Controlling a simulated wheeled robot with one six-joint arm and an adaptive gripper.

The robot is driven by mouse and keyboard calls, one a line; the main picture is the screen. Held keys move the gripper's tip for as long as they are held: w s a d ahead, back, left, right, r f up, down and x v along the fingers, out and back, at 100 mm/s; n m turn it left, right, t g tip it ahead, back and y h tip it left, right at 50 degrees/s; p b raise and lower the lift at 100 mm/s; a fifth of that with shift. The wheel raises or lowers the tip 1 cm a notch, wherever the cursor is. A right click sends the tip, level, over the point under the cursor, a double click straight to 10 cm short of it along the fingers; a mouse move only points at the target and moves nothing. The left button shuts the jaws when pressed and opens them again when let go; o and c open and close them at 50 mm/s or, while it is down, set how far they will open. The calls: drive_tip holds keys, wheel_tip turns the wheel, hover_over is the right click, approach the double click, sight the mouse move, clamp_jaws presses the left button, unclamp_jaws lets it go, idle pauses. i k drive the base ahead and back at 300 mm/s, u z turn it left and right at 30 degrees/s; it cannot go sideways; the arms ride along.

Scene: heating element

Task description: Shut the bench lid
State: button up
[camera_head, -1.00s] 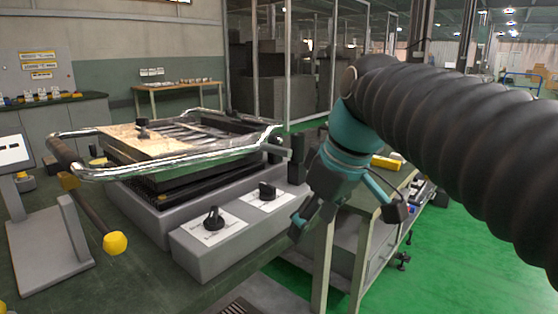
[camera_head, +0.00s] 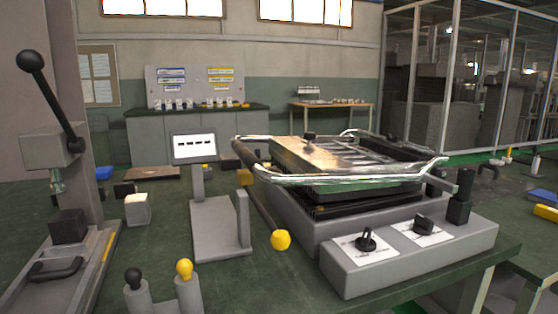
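The bench unit (camera_head: 335,235) is a grey box on the green bench top, right of the middle. A chrome tube frame (camera_head: 300,180), which looks like its lid, lies roughly level around the top of the unit. A dark bar handle (camera_head: 247,153) runs along the frame's left end. A tan plate (camera_head: 300,155) and metal slats sit inside the frame, with a black knob (camera_head: 309,139) on the plate. I cannot tell whether the lid is fully down. My gripper and arm are out of view.
Two black dials (camera_head: 366,240) are on the unit's front panel. A rod with a yellow knob (camera_head: 281,240) sticks out at the front left. Another table is at the right.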

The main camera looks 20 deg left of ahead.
sight(332, 169)
drive_tip(key=u, duration=0.5)
drive_tip(key=k, duration=0.3)
drive_tip(key=u, duration=1)
drive_tip(key=i, duration=0.15)
drive_tip(key=z, duration=0.6)
